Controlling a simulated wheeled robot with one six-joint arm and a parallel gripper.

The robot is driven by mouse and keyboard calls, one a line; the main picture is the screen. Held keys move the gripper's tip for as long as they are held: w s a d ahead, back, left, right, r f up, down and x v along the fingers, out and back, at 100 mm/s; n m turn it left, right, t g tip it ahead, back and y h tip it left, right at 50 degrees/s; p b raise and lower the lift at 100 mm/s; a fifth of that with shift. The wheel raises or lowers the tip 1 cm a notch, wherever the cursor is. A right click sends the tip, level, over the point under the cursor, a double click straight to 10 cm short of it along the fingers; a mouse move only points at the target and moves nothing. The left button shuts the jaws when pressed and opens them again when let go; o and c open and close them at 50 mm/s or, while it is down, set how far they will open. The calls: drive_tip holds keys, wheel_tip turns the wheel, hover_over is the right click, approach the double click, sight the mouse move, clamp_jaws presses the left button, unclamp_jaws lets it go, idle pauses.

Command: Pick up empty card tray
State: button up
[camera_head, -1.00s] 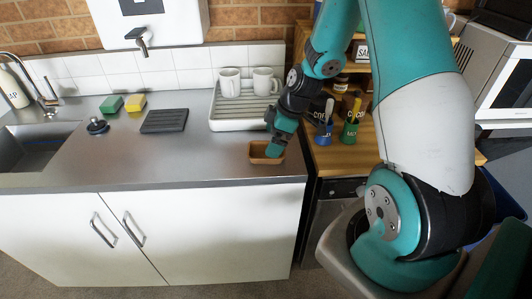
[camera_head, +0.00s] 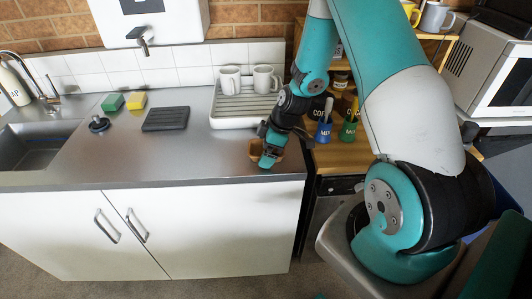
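The card tray (camera_head: 254,151) is a small brown open box near the front right edge of the steel counter. My gripper (camera_head: 268,160) is at the tray and covers much of it. The teal fingers are over its middle and right part. I cannot tell whether the fingers touch the tray or how wide they are apart. The inside of the tray is mostly hidden behind the gripper.
A white drying rack (camera_head: 236,120) with two white mugs stands behind the tray. A black ridged mat (camera_head: 166,119), a green sponge (camera_head: 112,102), a yellow sponge (camera_head: 134,99) and a black plug (camera_head: 98,124) lie left. Jars and cups stand on the wooden shelf (camera_head: 334,155) at right.

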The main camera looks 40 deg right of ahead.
drive_tip(key=shift+f, duration=0.1)
drive_tip(key=c, duration=0.9)
